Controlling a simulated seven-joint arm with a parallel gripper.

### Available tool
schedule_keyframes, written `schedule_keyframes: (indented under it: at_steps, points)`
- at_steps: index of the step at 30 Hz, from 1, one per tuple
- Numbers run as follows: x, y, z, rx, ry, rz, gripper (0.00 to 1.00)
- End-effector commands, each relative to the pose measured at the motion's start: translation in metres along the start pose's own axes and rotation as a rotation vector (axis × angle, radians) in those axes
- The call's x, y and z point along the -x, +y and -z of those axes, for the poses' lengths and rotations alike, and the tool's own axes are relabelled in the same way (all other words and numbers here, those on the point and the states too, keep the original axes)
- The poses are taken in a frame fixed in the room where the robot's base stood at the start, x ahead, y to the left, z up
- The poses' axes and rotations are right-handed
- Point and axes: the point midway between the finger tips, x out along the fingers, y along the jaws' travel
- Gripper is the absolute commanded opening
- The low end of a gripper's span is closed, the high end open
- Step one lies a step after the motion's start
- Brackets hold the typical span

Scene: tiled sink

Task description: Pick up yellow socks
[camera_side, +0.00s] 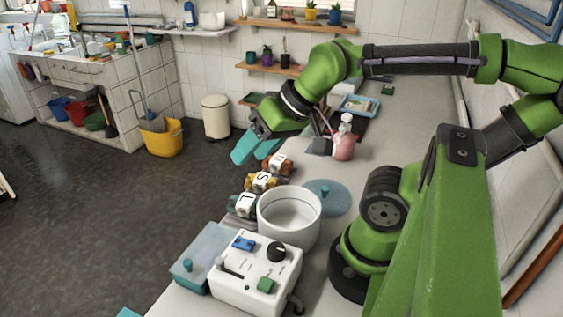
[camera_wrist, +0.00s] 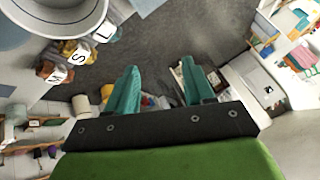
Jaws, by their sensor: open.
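The yellow socks (camera_side: 249,182) are a small bundle with a white S tag, in the middle of a row of sock bundles on the counter edge. In the wrist view the yellow socks (camera_wrist: 69,47) lie at upper left. My gripper (camera_side: 256,151) has teal fingers, open and empty, raised above and beyond the row. In the wrist view my gripper (camera_wrist: 159,73) has nothing between its fingers except distant background. The orange-brown bundle with the M tag (camera_side: 279,165) and the grey-teal bundle with the L tag (camera_side: 243,205) flank the yellow one.
A white pot (camera_side: 290,217) stands close right of the socks, with a blue round lid (camera_side: 327,197) behind it. A white control box (camera_side: 256,275) is nearer. A pink bottle (camera_side: 344,145) stands farther back. The counter drops to the floor at left.

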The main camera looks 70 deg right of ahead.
Motion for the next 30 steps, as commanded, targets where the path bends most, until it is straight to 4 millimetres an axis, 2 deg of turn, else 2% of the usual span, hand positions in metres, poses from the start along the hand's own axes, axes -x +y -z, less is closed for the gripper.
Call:
schedule_keyframes:
  at_steps: [1, 7, 14, 17, 20, 23, 24, 27, 30]
  points:
    - [0.0, 0.0, 0.0, 0.0, 0.0, 0.0, 0.61]
    - [0.0, 0.0, 0.0, 0.0, 0.0, 0.0, 0.91]
    - [0.0, 0.0, 0.0, 0.0, 0.0, 0.0, 0.91]
    - [-0.002, 0.007, 0.002, -0.025, -0.003, -0.017, 0.91]
    - [-0.012, 0.034, 0.014, -0.129, -0.025, -0.077, 0.91]
    - [-0.023, 0.083, 0.031, -0.157, -0.072, -0.152, 0.91]
    - [-0.026, 0.103, 0.035, -0.13, -0.095, -0.174, 0.91]
    - [-0.029, 0.145, 0.042, -0.019, -0.146, -0.201, 0.91]
    - [-0.03, 0.172, 0.045, 0.122, -0.185, -0.202, 0.91]
